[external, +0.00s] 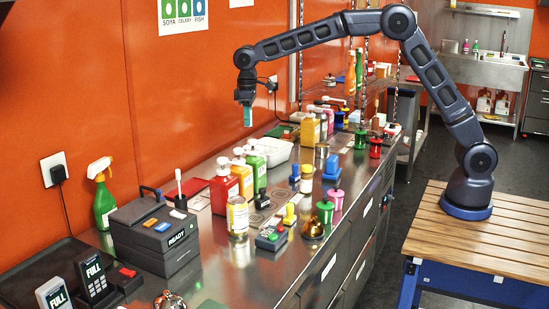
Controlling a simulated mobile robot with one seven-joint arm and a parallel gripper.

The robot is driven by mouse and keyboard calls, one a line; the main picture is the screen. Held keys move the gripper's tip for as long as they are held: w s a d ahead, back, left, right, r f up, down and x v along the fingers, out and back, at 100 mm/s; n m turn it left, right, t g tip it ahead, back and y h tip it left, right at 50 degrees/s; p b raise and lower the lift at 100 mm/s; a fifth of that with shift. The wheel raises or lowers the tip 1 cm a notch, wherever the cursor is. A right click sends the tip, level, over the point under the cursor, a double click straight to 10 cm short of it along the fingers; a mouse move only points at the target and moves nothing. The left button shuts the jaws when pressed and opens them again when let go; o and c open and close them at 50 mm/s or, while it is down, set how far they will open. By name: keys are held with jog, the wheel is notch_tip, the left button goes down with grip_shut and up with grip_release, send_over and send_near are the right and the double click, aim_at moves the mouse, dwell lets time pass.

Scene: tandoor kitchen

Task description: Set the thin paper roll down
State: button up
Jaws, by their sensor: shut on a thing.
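My gripper (246,101) is at the end of the long dark arm, above the back part of the steel counter (215,265), near the orange wall. It points down. It is shut on a small teal cylinder (248,117), which looks like the thin paper roll. The roll hangs upright below the gripper, apart from the counter. Its upper part is hidden by the gripper.
Below and around the roll stand pump bottles, red (223,186), yellow (242,176) and green (257,167), and a white tray (275,151). Small coloured items crowd the counter's front. A dark box labelled READY (155,233) stands at left. Bare steel shows near the front edge.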

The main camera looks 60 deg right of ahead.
jog(key=s+d+m, duration=0.2)
jog(key=s+d, duration=0.1)
jog(key=d, duration=0.9)
jog(key=m, duration=0.5)
send_over(343, 165)
jog(key=f, duration=1.9)
jog(key=shift+s+a+f, duration=0.1)
jog(key=shift+a, duration=0.1)
jog(key=shift+f, duration=2.35)
jog(key=shift+f, duration=0.15)
jog(key=o, duration=1)
jog(key=shift+c, duration=0.2)
